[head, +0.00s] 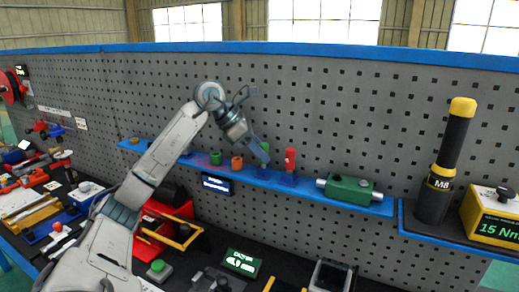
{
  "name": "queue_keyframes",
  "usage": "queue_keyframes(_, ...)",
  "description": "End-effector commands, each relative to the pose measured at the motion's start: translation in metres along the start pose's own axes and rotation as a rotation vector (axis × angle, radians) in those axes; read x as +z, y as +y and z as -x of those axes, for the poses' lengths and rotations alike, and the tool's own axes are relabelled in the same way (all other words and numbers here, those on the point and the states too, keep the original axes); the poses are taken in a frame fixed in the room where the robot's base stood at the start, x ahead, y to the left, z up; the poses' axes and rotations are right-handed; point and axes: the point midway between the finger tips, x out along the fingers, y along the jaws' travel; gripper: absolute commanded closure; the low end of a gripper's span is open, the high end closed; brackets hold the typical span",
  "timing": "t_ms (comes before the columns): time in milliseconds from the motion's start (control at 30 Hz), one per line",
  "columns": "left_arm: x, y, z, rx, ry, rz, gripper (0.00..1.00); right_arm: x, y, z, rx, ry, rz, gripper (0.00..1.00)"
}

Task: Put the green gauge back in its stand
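Several green things show, and I cannot tell for certain which is the gauge. A small green ring-like piece (215,158) stands on the blue shelf (318,191), left of my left gripper. A green block with silver ends (350,190) lies on the shelf to the right. A green unit with a lit display (240,262) is on the bench below. A red upright piece (290,158) sits in a blue stand (288,179). Another blue stand (263,173) is just under my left gripper (261,155), which points down. Its fingertips are too small to read. My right gripper is out of view.
An orange ring-like piece (237,163) stands on the shelf left of the gripper. A black and yellow cylinder (445,160) and a yellow box (493,217) stand at the right. The pegboard (345,110) rises close behind the shelf. The bench below is crowded with tools.

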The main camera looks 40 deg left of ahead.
Motion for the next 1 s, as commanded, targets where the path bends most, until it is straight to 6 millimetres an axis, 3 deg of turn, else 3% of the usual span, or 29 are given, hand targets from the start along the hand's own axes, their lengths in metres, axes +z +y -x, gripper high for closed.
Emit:
queue_keyframes(267, 0.0, 0.0, 0.001, 0.0, 0.0, 0.0, 0.52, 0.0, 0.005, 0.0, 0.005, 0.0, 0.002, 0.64)
queue_keyframes(1000, 0.0, 0.0, 0.05, 0.0, 0.0, 0.0, 0.52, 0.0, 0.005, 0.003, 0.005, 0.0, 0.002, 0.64)
